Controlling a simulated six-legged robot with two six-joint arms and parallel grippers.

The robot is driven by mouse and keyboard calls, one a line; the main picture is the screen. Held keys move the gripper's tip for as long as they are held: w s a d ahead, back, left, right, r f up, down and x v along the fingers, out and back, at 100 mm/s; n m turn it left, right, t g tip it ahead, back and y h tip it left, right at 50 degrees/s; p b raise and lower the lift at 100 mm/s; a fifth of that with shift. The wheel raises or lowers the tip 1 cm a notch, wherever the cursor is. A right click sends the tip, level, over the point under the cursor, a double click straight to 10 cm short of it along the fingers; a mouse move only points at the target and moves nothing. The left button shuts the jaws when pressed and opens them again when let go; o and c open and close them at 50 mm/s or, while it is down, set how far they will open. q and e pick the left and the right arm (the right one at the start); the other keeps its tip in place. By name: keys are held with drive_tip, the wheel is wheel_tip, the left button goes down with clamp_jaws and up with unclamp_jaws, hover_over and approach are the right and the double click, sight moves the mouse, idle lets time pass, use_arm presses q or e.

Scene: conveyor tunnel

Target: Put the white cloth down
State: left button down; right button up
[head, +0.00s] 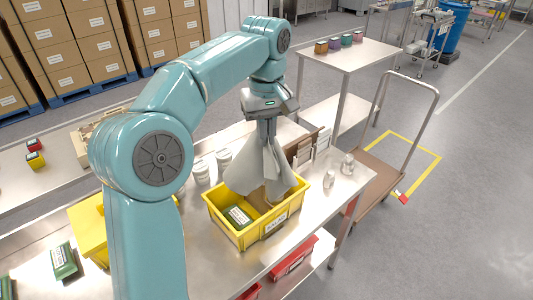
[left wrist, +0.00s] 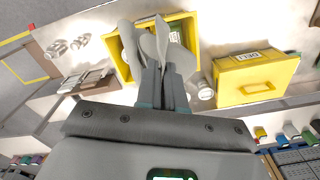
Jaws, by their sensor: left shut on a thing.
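My left gripper (head: 266,132) is shut on the white cloth (head: 258,172) and points down over the work table. The cloth hangs in loose folds over a yellow bin (head: 247,239), overlapping its back rim in the head view. I cannot tell whether its lower edge touches the bin. In the left wrist view, the gripper (left wrist: 163,88) holds the cloth (left wrist: 130,42) over the bin (left wrist: 194,36). A green packet (head: 238,216) lies inside the bin, with a brown item partly hidden behind the cloth. My right gripper is not in view.
The bin stands on a steel table (head: 310,212). White tubs (head: 200,172), an upright rack (head: 300,150) and small clear jars (head: 347,165) stand near it. Another yellow bin (head: 88,232) is left, partly behind my arm. A red bin (head: 293,260) is on the shelf below.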

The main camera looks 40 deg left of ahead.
use_arm(q)
drive_tip(key=s+a+f+b, duration=0.3)
drive_tip(key=s+b, duration=0.3)
drive_tip(key=s, duration=0.5)
drive_tip(key=s+a+f+b, duration=0.3)
drive_tip(key=s+b, duration=0.3)
drive_tip(key=s, duration=0.5)
drive_tip(key=s+a+f+b, duration=0.3)
drive_tip(key=s+a+b, duration=0.2)
drive_tip(key=s, duration=0.6)
drive_tip(key=shift+s+a+b, duration=0.2)
drive_tip(key=shift+s+b, duration=0.15)
drive_tip(key=shift+b, duration=0.5)
